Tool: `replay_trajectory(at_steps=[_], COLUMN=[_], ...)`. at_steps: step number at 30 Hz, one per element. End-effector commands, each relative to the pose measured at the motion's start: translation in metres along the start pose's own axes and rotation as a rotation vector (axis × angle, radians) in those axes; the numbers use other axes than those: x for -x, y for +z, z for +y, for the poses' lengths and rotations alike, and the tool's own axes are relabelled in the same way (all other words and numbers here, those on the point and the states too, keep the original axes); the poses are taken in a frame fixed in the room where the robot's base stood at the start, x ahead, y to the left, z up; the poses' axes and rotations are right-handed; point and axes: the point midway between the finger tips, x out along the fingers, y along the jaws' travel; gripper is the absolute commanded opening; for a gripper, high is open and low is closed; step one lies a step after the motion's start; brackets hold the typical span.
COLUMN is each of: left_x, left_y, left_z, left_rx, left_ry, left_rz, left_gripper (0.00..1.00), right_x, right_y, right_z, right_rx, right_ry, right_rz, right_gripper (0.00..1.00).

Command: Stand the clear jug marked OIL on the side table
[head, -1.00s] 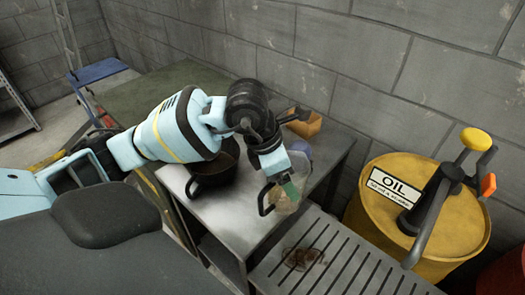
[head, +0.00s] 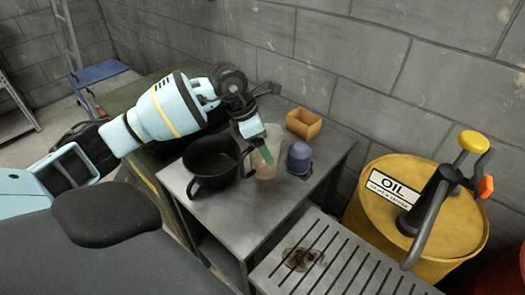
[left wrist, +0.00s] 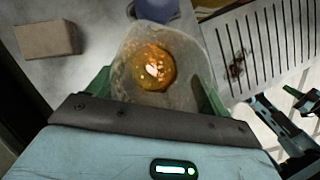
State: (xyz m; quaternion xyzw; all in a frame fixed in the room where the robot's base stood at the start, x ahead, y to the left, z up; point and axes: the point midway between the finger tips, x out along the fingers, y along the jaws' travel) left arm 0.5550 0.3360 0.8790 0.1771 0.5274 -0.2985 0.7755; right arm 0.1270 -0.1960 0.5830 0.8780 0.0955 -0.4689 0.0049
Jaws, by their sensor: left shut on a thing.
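The clear jug (head: 270,164) is at the far part of the grey metal side table (head: 255,205), between a black pot and a blue jar. It looks upright, with a dark handle on its left. Whether its base touches the table I cannot tell. My left gripper (head: 262,152) is shut on the jug from above, its green fingertips against the jug's wall. In the left wrist view the jug (left wrist: 133,80) sits between the fingers, with amber liquid at its bottom. No OIL mark on it is readable.
The black pot (head: 210,164) stands close left of the jug, the blue jar (head: 299,156) close right. An orange-tan box (head: 303,123) is behind. A slatted stained bench (head: 335,262) and yellow OIL drum with pump (head: 390,225) stand to the right. The table's front is clear.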

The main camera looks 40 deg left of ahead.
Motion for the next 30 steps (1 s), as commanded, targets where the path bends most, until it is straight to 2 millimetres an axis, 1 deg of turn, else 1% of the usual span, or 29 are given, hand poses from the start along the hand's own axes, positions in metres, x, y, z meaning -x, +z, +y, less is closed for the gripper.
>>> replay_trajectory(at_steps=[1, 6, 9, 20, 21, 25, 30], left_x=[-0.002, -0.024, -0.031, -0.035, -0.035, -0.034, -0.034], left_y=[-0.001, -0.011, -0.013, -0.015, -0.015, -0.015, -0.015], left_z=[0.004, 0.003, 0.004, 0.004, 0.004, 0.004, 0.004], left_rx=[0.002, 0.002, 0.001, 0.001, 0.001, 0.001, 0.001], left_ry=[0.000, -0.001, 0.000, 0.001, 0.000, 0.001, 0.001], left_rz=[0.000, 0.001, -0.001, -0.001, 0.000, 0.000, 0.000], left_gripper=[0.47, 0.47, 0.47, 0.47, 0.83, 1.00, 1.00], right_x=[0.000, 0.001, 0.001, 0.001, 0.002, 0.002, 0.002], right_y=[-0.001, -0.002, -0.003, 0.002, 0.002, 0.004, 0.004], right_z=[0.000, 0.000, 0.000, -0.001, -0.001, -0.001, -0.001], right_rx=[0.000, 0.000, -0.001, -0.003, -0.003, -0.003, -0.003], right_ry=[0.000, 0.001, 0.001, 0.000, 0.000, 0.000, 0.000], right_rz=[0.001, 0.003, 0.003, -0.004, -0.005, -0.008, -0.008], right_gripper=[0.00, 0.00, 0.00, 0.00, 0.00, 0.00, 0.00])
